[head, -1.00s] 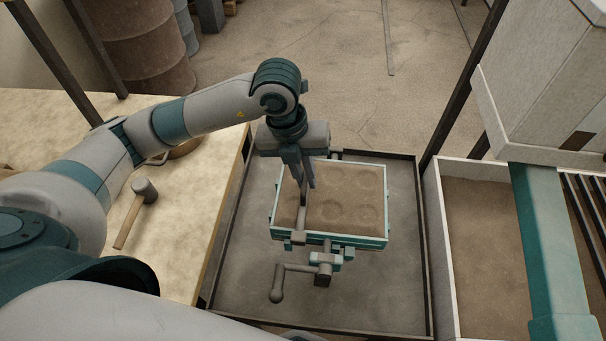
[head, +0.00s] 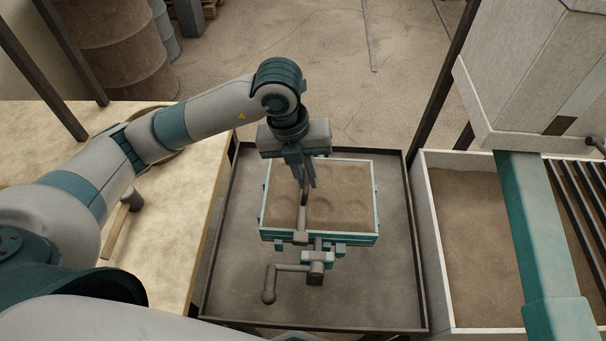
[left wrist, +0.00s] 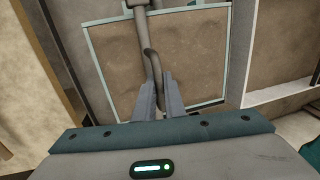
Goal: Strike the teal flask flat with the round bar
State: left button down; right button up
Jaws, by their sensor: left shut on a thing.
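The teal flask (head: 367,239) is a rectangular frame full of brown sand, with shallow round hollows in the sand surface. My left gripper (head: 307,184) is above its left half, shut on the round bar (head: 303,212), a thin dark grey bar. The bar slants from the fingers towards the flask's near wall; I cannot tell whether it touches the sand. In the left wrist view the bar (left wrist: 151,62) runs from between the fingers of my left gripper (left wrist: 158,103) across the sand, and the flask's pale teal rim (left wrist: 92,58) shows. My right gripper is out of view.
A grey tray (head: 230,290) with a raised dark rim lies under the flask. A crank handle (head: 270,285) sticks out at the near side. A white bin (head: 428,215) of sand stands to the right. A mallet (head: 115,230) lies on the left bench (head: 180,250), partly behind my arm.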

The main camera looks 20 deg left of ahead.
pick_arm(q)
jog(key=shift+f, duration=0.1)
jog(key=shift+a+h+b, duration=0.2)
jog(key=shift+h+b, duration=0.1)
jog(key=shift+b, duration=0.3)
jog(key=shift+d, duration=0.2)
jog(key=shift+w+d+r, duration=0.1)
jog(key=shift+w+d, duration=0.15)
jog(key=shift+d, duration=0.55)
jog(key=shift+w+d+r, duration=0.1)
jog(key=shift+w+d, duration=0.1)
jog(key=shift+d, duration=0.6)
jog(key=shift+a+f+b, duration=0.15)
jog(key=shift+b, duration=0.25)
